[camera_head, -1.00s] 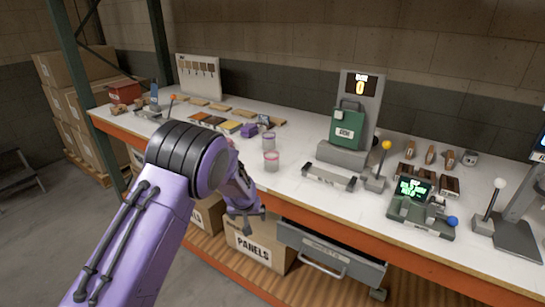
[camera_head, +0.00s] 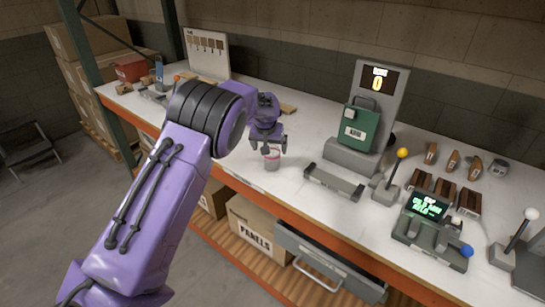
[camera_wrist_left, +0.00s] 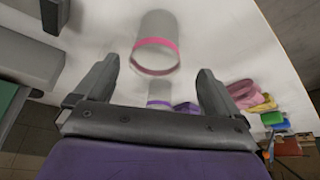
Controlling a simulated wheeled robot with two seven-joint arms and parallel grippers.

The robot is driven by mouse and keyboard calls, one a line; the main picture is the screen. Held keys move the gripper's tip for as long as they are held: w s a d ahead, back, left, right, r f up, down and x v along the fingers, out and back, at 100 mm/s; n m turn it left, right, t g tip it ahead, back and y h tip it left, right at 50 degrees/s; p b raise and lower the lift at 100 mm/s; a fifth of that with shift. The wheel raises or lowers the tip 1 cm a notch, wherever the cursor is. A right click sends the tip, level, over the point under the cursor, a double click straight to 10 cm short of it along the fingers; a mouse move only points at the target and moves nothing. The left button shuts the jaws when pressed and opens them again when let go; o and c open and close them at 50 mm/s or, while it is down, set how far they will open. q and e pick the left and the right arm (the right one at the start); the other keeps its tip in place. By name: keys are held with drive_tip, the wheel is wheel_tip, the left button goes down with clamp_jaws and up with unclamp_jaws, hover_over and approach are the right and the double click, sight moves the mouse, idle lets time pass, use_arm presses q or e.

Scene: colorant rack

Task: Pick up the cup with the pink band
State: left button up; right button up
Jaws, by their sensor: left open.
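The cup with the pink band (camera_head: 271,158) stands on the white bench top in the head view, directly below my left gripper (camera_head: 268,143). In the left wrist view the pink-banded cup (camera_wrist_left: 155,42) shows ahead of and between the two open fingers of my left gripper (camera_wrist_left: 155,85). The gripper holds nothing. In the head view the arm hides the purple-banded cup. My right gripper is not in view.
A grey tray-like holder (camera_head: 333,183) lies right of the cup, with a yellow-knobbed lever (camera_head: 390,178) beside it. A green canister (camera_head: 361,127) stands on a grey scale behind. The bench's orange front edge (camera_head: 290,212) is close to the cup.

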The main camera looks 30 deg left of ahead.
sight(272, 153)
use_arm(q)
drive_tip(key=x, duration=0.1)
drive_tip(key=p+x, duration=0.1)
drive_tip(key=x, duration=0.1)
drive_tip(key=p+x, duration=0.1)
drive_tip(key=x, duration=0.1)
drive_tip(key=shift+w+d+f, duration=0.1)
drive_tip(key=shift+w+d, duration=0.15)
drive_tip(key=shift+a+f, duration=0.1)
drive_tip(key=shift+f, duration=0.2)
drive_tip(key=c, duration=1.1)
drive_tip(key=shift+o, duration=0.2)
drive_tip(key=shift+r, duration=0.2)
wheel_tip(272, 153, up, 3)
drive_tip(key=shift+f+b, duration=0.15)
drive_tip(key=shift+b, duration=1.05)
drive_tip(key=s+d+r+b, duration=0.4)
drive_tip(key=s+d+r, duration=0.4)
drive_tip(key=s+r, duration=0.2)
drive_tip(key=shift+s+d, duration=0.25)
drive_tip(key=shift+s, duration=0.3)
